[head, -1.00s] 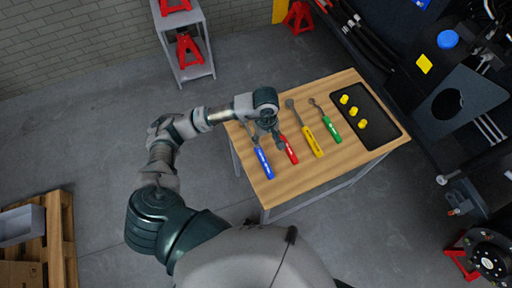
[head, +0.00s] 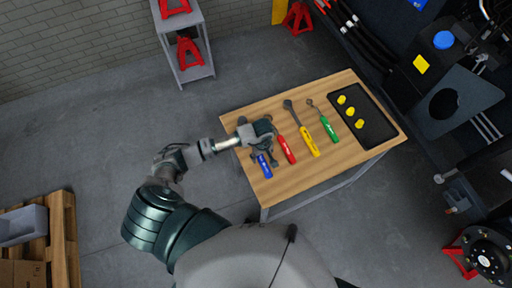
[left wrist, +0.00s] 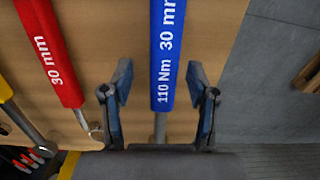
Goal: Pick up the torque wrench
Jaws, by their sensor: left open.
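The torque wrench (head: 265,168) has a blue handle marked "110 Nm 30 mm" in the left wrist view (left wrist: 166,55). It lies at the left side of the wooden table, its upper part hidden by my arm in the head view. My left gripper (head: 268,156) is open over it. In the left wrist view the two fingers (left wrist: 160,82) stand on either side of the blue handle's lower end and the metal shaft, with gaps on both sides. I cannot tell the exact height between them. My right gripper is not in view.
A red-handled wrench (head: 287,150) marked "30 mm" lies close beside the blue one. Yellow (head: 308,141) and green (head: 327,128) tools lie further right. A black tray (head: 377,132) holds yellow pieces. The wooden table (head: 320,172) has bare room at the front.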

